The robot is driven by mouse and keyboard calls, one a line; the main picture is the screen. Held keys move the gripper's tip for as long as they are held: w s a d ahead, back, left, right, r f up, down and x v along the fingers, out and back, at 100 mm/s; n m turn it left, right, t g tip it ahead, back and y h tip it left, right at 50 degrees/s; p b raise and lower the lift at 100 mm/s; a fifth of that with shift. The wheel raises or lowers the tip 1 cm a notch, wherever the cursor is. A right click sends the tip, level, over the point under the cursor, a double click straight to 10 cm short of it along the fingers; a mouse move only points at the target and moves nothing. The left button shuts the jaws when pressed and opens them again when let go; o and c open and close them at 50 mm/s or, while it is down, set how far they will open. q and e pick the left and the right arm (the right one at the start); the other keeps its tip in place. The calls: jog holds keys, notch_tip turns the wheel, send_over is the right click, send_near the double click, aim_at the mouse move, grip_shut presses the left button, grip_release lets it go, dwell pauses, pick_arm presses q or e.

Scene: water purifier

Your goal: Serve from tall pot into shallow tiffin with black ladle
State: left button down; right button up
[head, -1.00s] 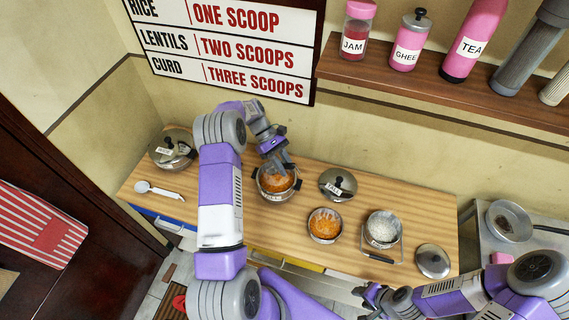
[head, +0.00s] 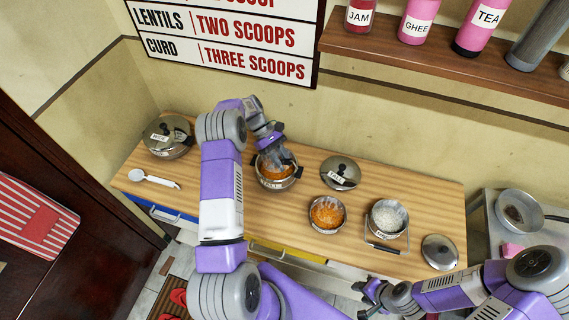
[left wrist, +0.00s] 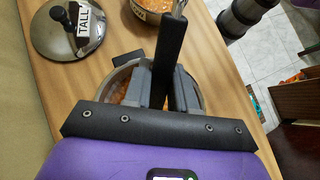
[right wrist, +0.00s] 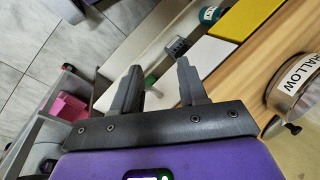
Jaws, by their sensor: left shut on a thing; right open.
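The steel tall pot (head: 277,184) holds orange food and stands on the wooden counter. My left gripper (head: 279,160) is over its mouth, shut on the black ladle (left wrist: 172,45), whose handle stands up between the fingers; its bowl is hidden. The left wrist view shows the pot's rim (left wrist: 122,78) behind the fingers. A steel tiffin with a partly cut-off label reading "HALLOW" (right wrist: 295,85) is at the right edge of the right wrist view. My right gripper (right wrist: 158,78) is open and empty, beside the counter's front edge.
A lid marked TALL (head: 341,172) lies right of the pot. A bowl of orange food (head: 327,228) and a white-filled container (head: 388,233) stand farther right, near another lid (head: 439,252). A white spoon (head: 153,179) and lidded pot (head: 168,150) are left.

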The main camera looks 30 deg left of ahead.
pick_arm(q)
notch_tip(320, 180, up, 14)
jog(key=p, duration=0.8)
jog(key=shift+s+d+f+t+y+p, duration=0.3)
jog(key=shift+s+d+f+y+p, duration=0.75)
jog(key=shift+d, duration=6.65)
jog(key=shift+s+d+f+t+y+p, duration=0.35)
jog(key=shift+s+d+y+p, duration=1.25)
jog(key=shift+d, duration=6.05)
notch_tip(320, 180, down, 5)
jog(key=h+b, duration=0.2)
jog(key=b, duration=0.6)
jog(key=w+a+r+g+h+b, duration=0.1)
jog(key=a+r+g+h+b, duration=0.1)
jog(key=a+h+b, duration=0.35)
jog(key=s+d+r+t+y+p, duration=0.2)
jog(key=d+y+p, duration=0.4)
jog(key=p, duration=0.8)
jog(key=shift+r+y, duration=0.4)
jog(key=shift+r, duration=0.05)
